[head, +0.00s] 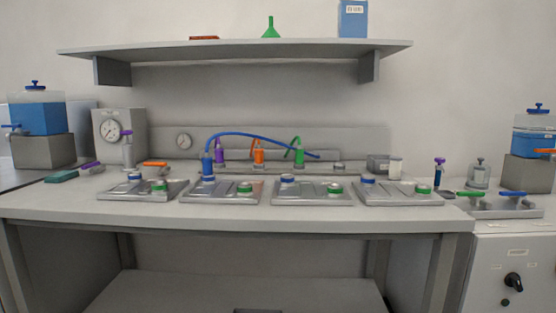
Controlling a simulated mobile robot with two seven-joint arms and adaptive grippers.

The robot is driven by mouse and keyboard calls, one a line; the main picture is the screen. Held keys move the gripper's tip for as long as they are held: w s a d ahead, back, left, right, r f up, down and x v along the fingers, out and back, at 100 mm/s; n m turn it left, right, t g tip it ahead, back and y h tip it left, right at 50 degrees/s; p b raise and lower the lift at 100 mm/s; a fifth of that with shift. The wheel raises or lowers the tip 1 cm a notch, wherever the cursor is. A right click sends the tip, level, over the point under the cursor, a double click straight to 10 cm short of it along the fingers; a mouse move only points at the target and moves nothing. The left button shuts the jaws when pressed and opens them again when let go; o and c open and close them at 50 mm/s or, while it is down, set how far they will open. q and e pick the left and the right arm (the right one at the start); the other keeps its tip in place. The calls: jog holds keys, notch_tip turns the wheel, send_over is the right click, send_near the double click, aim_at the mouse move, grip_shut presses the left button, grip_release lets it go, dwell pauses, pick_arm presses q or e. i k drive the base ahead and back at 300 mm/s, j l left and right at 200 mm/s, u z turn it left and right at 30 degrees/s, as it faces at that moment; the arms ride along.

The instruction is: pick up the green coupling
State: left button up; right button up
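A green coupling (299,155) stands upright at the back of the bench, in a row on the metal rail, with a short green hose curving from its top to the left. The end of a blue hose (250,136) passes close to it; I cannot tell whether they touch. An orange coupling (259,154) and a purple coupling (220,152) stand to its left in the same row. A blue coupling (207,165) stands farther left and nearer, with the blue hose rising from it. Neither of my grippers shows in the head view.
Several metal plates (222,197) with blue and green caps line the bench (250,217) in front of the couplings. The bench's front strip is clear.

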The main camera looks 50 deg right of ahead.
aim_at(300, 152)
jog(key=z, duration=1.6)
